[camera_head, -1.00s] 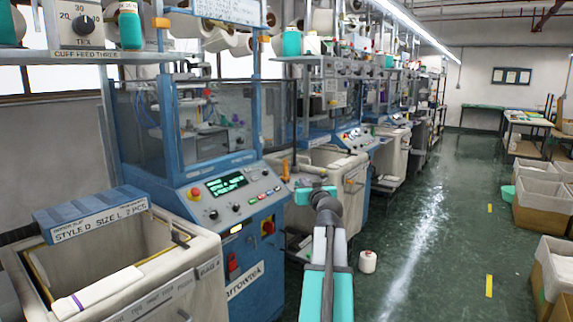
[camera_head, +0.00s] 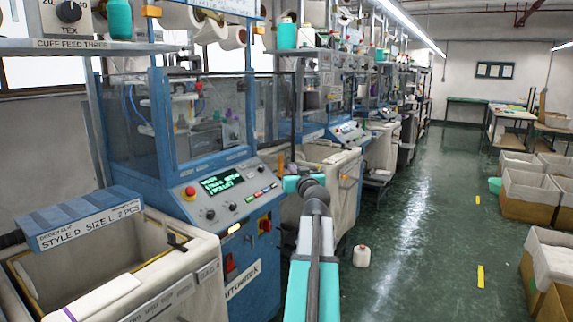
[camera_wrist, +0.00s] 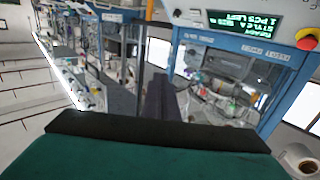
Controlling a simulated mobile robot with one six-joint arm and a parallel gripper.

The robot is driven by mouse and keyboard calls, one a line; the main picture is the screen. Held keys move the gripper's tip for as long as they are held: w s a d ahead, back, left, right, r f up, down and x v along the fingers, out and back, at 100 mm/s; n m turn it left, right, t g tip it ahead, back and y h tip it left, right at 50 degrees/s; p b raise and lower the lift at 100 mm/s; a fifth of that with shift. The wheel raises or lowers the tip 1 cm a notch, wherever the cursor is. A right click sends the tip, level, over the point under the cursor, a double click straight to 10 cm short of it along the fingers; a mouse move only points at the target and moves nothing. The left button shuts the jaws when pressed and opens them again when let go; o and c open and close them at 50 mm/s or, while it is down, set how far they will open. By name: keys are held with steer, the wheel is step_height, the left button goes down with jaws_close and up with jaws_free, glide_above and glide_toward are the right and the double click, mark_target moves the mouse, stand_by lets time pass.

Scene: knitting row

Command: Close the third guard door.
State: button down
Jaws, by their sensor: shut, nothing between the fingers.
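Clear guard panels in blue frames front the knitting machines in a row. The nearest machine's front guard (camera_head: 208,120) stands at left. A clear panel (camera_head: 270,105) at its right side looks swung out from the row, though its hinge is unclear. Farther guards (camera_head: 311,100) are small and partly hidden; I cannot tell which is the third door or how far open it stands. In the wrist view, a blue-framed machine guard (camera_wrist: 220,88) is tilted under a lit display. My gripper's dark, narrow fingers (camera_wrist: 165,88) appear mid-frame, shut and empty, apart from the guard as far as I can tell.
A cream bin (camera_head: 185,305) and a blue box labelled STYLE D (camera_head: 90,215) stand front left. A second cream bin (camera_head: 345,180) stands beside my arm. A white cone (camera_head: 361,257) stands on the floor.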

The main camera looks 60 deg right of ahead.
steer(key=p, duration=0.3)
glide_toward(284, 156)
steer(key=shift+x, duration=3.2)
steer(key=shift+a, duration=0.1)
